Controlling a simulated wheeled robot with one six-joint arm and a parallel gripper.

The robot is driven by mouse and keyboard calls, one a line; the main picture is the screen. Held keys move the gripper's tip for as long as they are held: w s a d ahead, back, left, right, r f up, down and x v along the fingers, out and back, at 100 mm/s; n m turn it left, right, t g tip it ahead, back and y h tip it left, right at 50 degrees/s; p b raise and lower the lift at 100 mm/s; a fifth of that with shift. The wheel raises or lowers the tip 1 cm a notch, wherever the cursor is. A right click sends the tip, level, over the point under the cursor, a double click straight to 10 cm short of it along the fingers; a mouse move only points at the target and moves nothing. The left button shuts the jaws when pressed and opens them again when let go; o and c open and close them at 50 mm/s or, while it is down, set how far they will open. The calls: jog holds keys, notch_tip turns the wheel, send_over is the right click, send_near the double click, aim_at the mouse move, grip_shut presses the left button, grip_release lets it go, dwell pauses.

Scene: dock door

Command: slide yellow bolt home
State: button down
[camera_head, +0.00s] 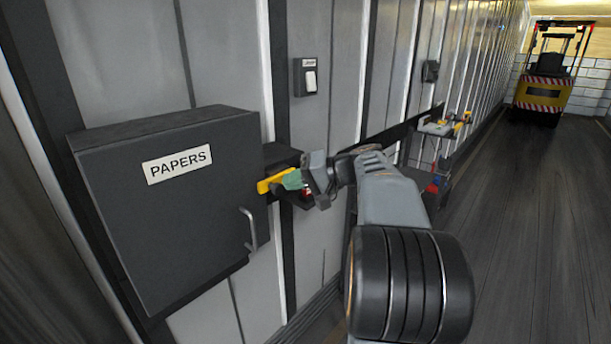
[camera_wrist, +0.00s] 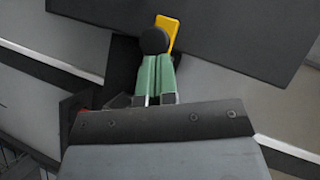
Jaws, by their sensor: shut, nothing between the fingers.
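The yellow bolt (camera_head: 270,183) shows at the right edge of the papers box, just beyond my fingertips. In the wrist view its yellow part (camera_wrist: 171,30) sticks out past a dark round knob (camera_wrist: 154,41). My gripper (camera_head: 291,181) has green fingers, which are together in the wrist view (camera_wrist: 155,68) with nothing seen between them. The fingertips are right at the knob; I cannot tell whether they touch it. The rest of the bolt and its seat are hidden behind my fingers and the box.
A dark box labelled PAPERS (camera_head: 165,195) with a handle juts from the wall at left, close to my gripper. A switch (camera_head: 308,78) is on the wall above. A forklift (camera_head: 545,80) stands far back right. The floor (camera_head: 530,220) at right is clear.

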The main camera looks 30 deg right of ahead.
jog(key=w+d+r+p+v, duration=0.1)
jog(key=w+v, duration=0.1)
jog(key=v, duration=1.1)
jog(key=shift+w+d, duration=0.15)
jog(key=shift+d, duration=0.15)
